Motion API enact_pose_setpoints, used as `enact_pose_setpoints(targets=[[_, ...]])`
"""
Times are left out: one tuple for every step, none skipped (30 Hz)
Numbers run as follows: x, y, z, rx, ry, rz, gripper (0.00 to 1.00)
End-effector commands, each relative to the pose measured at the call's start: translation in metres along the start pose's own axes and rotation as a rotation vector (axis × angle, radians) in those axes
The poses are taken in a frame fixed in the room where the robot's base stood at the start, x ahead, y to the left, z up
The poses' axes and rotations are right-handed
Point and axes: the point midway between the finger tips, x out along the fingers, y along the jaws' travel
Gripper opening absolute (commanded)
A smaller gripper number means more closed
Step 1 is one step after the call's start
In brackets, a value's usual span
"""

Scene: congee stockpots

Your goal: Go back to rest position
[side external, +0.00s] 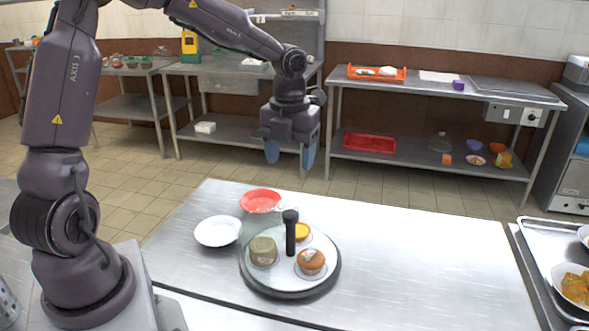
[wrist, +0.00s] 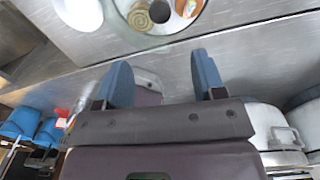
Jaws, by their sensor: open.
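My gripper (side external: 290,155) hangs in the air above the far side of the metal table, pointing down. Its two blue fingers are apart with nothing between them. They also show apart in the wrist view (wrist: 161,72). In the side view, a round tray (side external: 265,283) with an upright black handle (side external: 291,233) stands on the table, well below and clear of my gripper. It holds a greenish-brown round item (side external: 263,251), a brown muffin-like item (side external: 311,262) and a yellow-orange item (side external: 302,232). The tray's edge also shows at the top of the wrist view (wrist: 143,27).
A white plate (side external: 218,231) and a red plate (side external: 261,200) lie beside the tray. The table's right half (side external: 430,265) is clear. A metal tray with bowls (side external: 545,265) is at the right edge. Steel shelves (side external: 440,95) stand behind my gripper.

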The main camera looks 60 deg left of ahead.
Motion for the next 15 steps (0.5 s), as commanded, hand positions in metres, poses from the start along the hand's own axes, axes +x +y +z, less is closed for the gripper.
enact_pose_setpoints(targets=[[0.000,0.000,0.000,-0.028,0.000,0.000,0.63],[0.000,0.000,0.000,-0.059,0.000,-0.001,0.63],[0.000,0.000,0.000,-0.113,-0.001,-0.003,0.63],[0.001,-0.001,0.000,-0.168,0.000,-0.005,0.63],[0.001,-0.001,-0.001,-0.232,0.003,-0.007,0.63],[0.004,0.000,-0.004,-0.331,0.014,-0.005,0.63],[0.007,0.002,-0.007,-0.417,0.024,-0.002,0.63],[0.009,0.005,-0.009,-0.512,0.031,0.005,0.63],[0.011,0.011,-0.013,-0.644,0.031,0.017,0.63],[0.011,0.014,-0.016,-0.741,0.026,0.025,0.63],[0.010,0.018,-0.020,-0.838,0.021,0.033,0.63],[0.008,0.021,-0.025,-0.964,0.007,0.042,0.63],[0.006,0.024,-0.029,-1.058,-0.006,0.046,0.63],[0.004,0.027,-0.034,-1.154,-0.020,0.049,0.63],[0.001,0.030,-0.040,-1.279,-0.042,0.049,0.63]])
